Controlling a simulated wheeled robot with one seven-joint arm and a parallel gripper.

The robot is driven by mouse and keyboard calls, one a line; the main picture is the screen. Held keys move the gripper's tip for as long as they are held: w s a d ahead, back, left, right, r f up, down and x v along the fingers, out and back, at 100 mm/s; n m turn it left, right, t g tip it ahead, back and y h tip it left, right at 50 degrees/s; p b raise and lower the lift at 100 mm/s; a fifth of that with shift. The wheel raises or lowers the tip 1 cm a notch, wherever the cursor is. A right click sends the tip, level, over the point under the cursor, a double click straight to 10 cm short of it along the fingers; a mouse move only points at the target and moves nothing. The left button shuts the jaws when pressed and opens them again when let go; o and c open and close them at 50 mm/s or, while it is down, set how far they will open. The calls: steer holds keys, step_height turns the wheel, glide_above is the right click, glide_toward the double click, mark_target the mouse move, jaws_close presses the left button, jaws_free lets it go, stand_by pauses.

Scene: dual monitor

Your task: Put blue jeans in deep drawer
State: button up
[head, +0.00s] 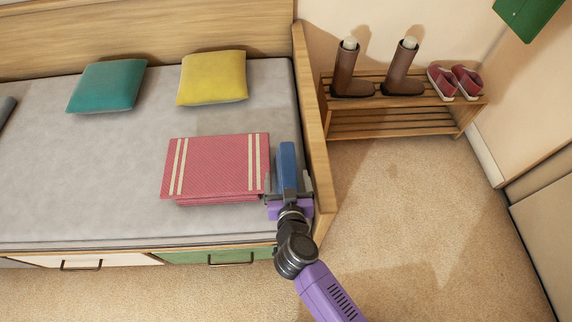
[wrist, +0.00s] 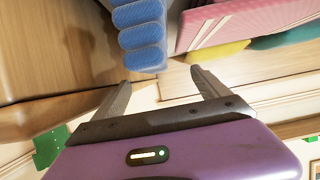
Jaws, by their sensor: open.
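The folded blue jeans (head: 287,158) lie on the bed, between a pink striped folded cloth and the wooden end board. In the wrist view the jeans (wrist: 140,36) show as several rounded blue folds beyond the fingertips, mostly toward the left finger. My gripper (head: 288,188) is open at the near end of the jeans; the wrist view shows nothing clamped between its fingers (wrist: 160,80). Whether a finger touches the jeans I cannot tell. Under the bed's front edge are a green drawer front (head: 205,257) and a white one (head: 125,260), both apparently shut. Which is the deep drawer I cannot tell.
The pink cloth (head: 212,165) lies close left of the jeans. The end board (head: 313,130) rises close on the right. Teal (head: 107,86) and yellow (head: 212,78) pillows lie farther back. A shoe rack (head: 390,122) stands right of the bed. The carpet (head: 420,230) is clear.

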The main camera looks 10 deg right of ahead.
steer(key=p+v, duration=0.1)
steer(key=v, duration=0.4)
steer(key=shift+s+r, duration=0.1)
steer(key=shift+s, duration=0.2)
steer(key=s+d+r+m+t+h, duration=0.1)
steer(key=s+d+r+t, duration=0.1)
steer(key=s+d+r, duration=0.7)
steer(key=s+r, duration=0.1)
steer(key=s, duration=0.3)
steer(key=s+d+r+n+y, duration=0.1)
steer(key=s+d+r, duration=0.2)
steer(key=s+r, duration=0.2)
steer(key=s+d+r, duration=0.3)
steer(key=s+r, duration=0.1)
steer(key=s, duration=0.7)
steer(key=shift+s+d+r, duration=0.15)
steer(key=shift+s+r, duration=0.05)
steer(key=shift+r, duration=0.1)
steer(key=shift+o, duration=0.4)
steer(key=shift+s+r+g, duration=0.3)
steer(key=shift+s+g, duration=0.1)
steer(key=shift+s, duration=0.05)
